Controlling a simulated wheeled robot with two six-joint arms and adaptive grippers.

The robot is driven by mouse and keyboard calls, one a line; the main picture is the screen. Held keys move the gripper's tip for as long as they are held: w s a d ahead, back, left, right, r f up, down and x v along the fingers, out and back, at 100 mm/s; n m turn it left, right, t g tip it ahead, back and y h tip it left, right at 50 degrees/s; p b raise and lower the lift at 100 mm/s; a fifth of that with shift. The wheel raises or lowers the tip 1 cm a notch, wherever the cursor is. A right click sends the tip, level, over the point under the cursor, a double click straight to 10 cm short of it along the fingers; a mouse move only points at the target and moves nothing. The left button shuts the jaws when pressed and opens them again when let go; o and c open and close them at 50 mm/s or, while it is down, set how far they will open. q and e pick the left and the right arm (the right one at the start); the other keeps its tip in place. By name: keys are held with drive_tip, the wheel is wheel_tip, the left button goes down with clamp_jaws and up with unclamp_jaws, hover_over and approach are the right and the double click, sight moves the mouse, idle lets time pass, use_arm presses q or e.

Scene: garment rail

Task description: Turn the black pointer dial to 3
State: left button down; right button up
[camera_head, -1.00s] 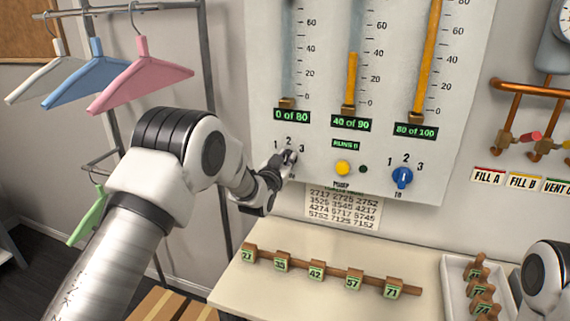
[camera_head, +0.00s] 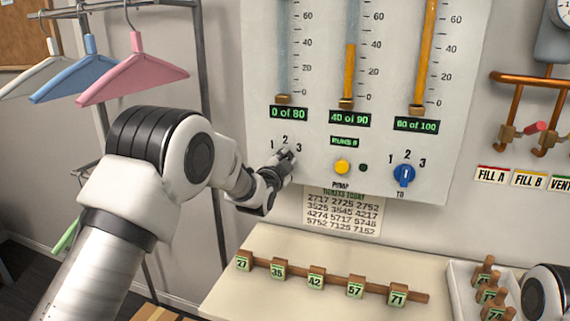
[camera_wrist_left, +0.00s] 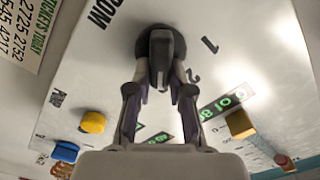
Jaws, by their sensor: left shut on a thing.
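The black pointer dial (camera_wrist_left: 160,45) is on the grey panel (camera_wrist_left: 260,60), seen close up in the left wrist view. My left gripper (camera_wrist_left: 160,82) is shut on its raised grip, with one finger on each side. The printed 1 and 2 show to the right of the dial there, but the 3 is hidden. In the head view my left gripper (camera_head: 283,162) covers the dial, with 1, 2 and 3 printed above it. I cannot tell exactly which number the pointer faces.
A yellow button (camera_head: 342,167) and a blue dial (camera_head: 403,175) are on the panel to the right. Below is a pale table (camera_head: 270,290) with a rack of numbered tags (camera_head: 316,278). Hangers (camera_head: 130,72) hang on the left.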

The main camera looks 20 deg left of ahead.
use_arm(q)
drive_tip(key=shift+f, duration=0.1)
idle(0.3)
drive_tip(key=c, duration=1)
unclamp_jaws()
drive_tip(key=shift+c, duration=0.2)
drive_tip(key=s, duration=1.2)
drive_tip(key=shift+a, duration=0.15)
